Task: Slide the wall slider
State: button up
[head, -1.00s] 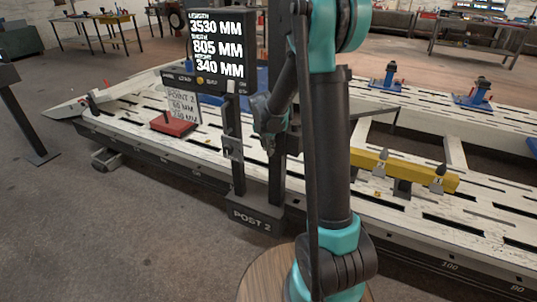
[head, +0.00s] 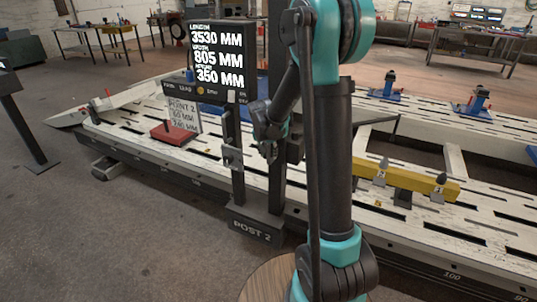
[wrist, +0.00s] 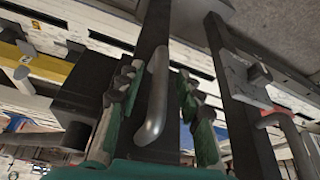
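A dark upright post (head: 277,190) with a base labelled POST 2 stands at the near edge of the frame bench. In the wrist view, a grey bar handle (wrist: 155,105) runs along the dark post. My gripper (head: 268,155) is at the post in the head view. In the wrist view, its green and dark fingers (wrist: 160,68) lie on either side of the handle, with gaps showing on both sides. A dark block (wrist: 85,95) sits beside the post there. The display (head: 218,60) reads length 3530, a second line of 805, and a last line of 350 mm.
The pale slotted bench (head: 135,135) spans the view behind the post. A yellow bar (head: 410,180), a red block (head: 173,135) and blue stands (head: 386,93) are on it. A thinner post (head: 236,165) stands left of the gripper. Floor at lower left is clear.

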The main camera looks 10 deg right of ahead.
jog(key=v, duration=1.1)
jog(key=shift+s+d+r, duration=0.1)
jog(key=shift+d, duration=0.05)
jog(key=s+d+f+n, duration=0.1)
jog(key=s+d+f, duration=0.1)
jog(key=s, duration=0.6)
jog(key=s+d+f+n+y, duration=0.1)
jog(key=s+f+n, duration=0.1)
jog(key=s+f, duration=0.3)
jog(key=s+d+f+n+y, duration=0.1)
jog(key=s+f, duration=0.3)
jog(key=s, duration=0.9)
jog(key=shift+d+f+n, duration=0.25)
jog(key=shift+d+n, duration=0.25)
jog(key=shift+d, duration=0.4)
jog(key=shift+d, duration=0.1)
